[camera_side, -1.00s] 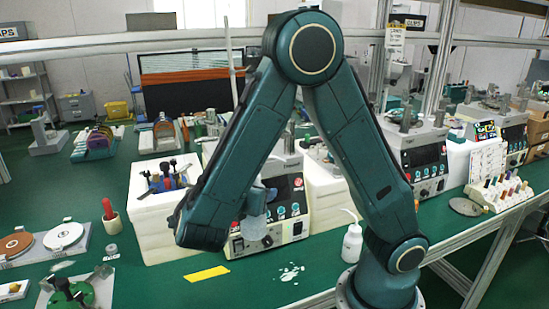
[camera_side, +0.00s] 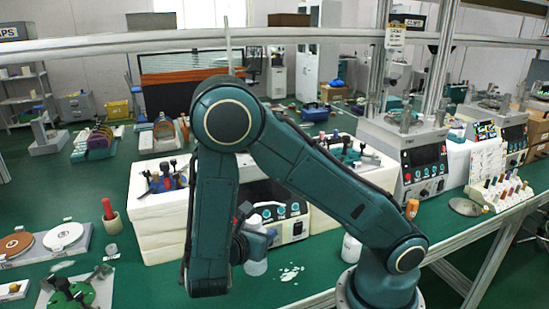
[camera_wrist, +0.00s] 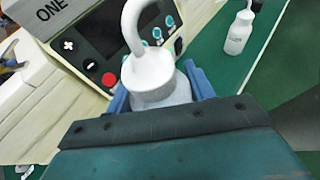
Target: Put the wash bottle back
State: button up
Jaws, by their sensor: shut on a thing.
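The wash bottle has a white cap and a bent white spout, and fills the middle of the wrist view (camera_wrist: 152,72). In the side view its pale lower body (camera_side: 256,267) shows below my gripper (camera_side: 256,243), in front of the control-panel machine. The blue fingers of my gripper (camera_wrist: 160,92) are shut on the bottle, one on each side. The bottle looks about upright, low over the green bench. I cannot tell whether its base touches the bench. My arm hides part of it and the bench to its left.
A second white bottle (camera_side: 351,248) stands to the right, partly behind my arm; it also shows in the wrist view (camera_wrist: 239,32). White spots (camera_side: 290,273) mark the bench just right of the held bottle. The machine (camera_side: 287,222) is close behind. An orange-topped item (camera_side: 411,208) stands farther right.

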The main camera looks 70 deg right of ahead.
jog(key=shift+f, duration=2.45)
jog(key=shift+f, duration=1.9)
jog(key=o, duration=1.2)
jog(key=shift+f, duration=0.1)
